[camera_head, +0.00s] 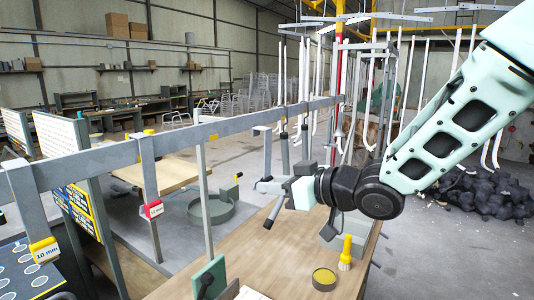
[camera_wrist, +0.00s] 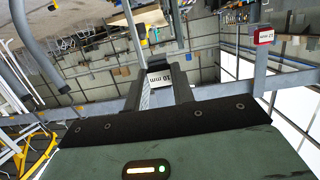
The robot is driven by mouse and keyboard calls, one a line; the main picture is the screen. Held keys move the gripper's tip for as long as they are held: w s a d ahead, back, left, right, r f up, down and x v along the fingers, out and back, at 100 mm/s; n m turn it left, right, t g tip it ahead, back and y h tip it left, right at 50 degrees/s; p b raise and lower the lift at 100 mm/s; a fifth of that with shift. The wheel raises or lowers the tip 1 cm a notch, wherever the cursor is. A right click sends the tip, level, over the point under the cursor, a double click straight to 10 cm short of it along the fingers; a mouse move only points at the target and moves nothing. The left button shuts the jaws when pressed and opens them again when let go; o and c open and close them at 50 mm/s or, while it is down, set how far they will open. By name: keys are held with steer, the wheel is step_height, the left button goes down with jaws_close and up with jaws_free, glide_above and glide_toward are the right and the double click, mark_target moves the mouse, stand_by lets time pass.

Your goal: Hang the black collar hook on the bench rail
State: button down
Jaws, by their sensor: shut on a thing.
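The grey bench rail (camera_head: 228,125) runs from the near left to the back right in the head view. My gripper (camera_head: 266,186) is to the right of the rail and above the wooden bench top. It is shut on a slim grey hook (camera_head: 267,155), whose bent top rises above the fingers. I cannot make out a black collar on it, and its gripped part is hidden. In the wrist view my gripper's fingers (camera_wrist: 158,92) frame a white 10 mm tag (camera_wrist: 159,78). Whether that tag is held or lies behind cannot be told.
Hangers with a red tag (camera_head: 152,209) and a 10 mm tag (camera_head: 44,251) are on the rail's near part. A brush (camera_head: 345,254), a yellow-topped round tin (camera_head: 324,279) and a green block (camera_head: 210,277) stand on the bench top (camera_head: 285,262).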

mark_target(267, 169)
steer(key=r, duration=0.1)
steer(key=s+a+r, duration=0.1)
steer(key=r, duration=0.1)
steer(key=s+r, duration=0.1)
steer(key=shift+s+a+r+p, duration=0.2)
steer(key=shift+a+r+p, duration=0.05)
steer(key=shift+a+p, duration=0.1)
steer(key=b+x, duration=0.1)
steer(key=x, duration=0.4)
steer(key=shift+w+a, duration=0.15)
steer(key=shift+a, duration=0.1)
steer(key=shift+w+a, duration=0.15)
steer(key=shift+a, duration=0.1)
stand_by(1.2)
steer(key=shift+r+x, duration=0.2)
steer(key=shift+x, duration=0.7)
steer(key=shift+w+a, duration=0.3)
steer(key=shift+a, duration=0.1)
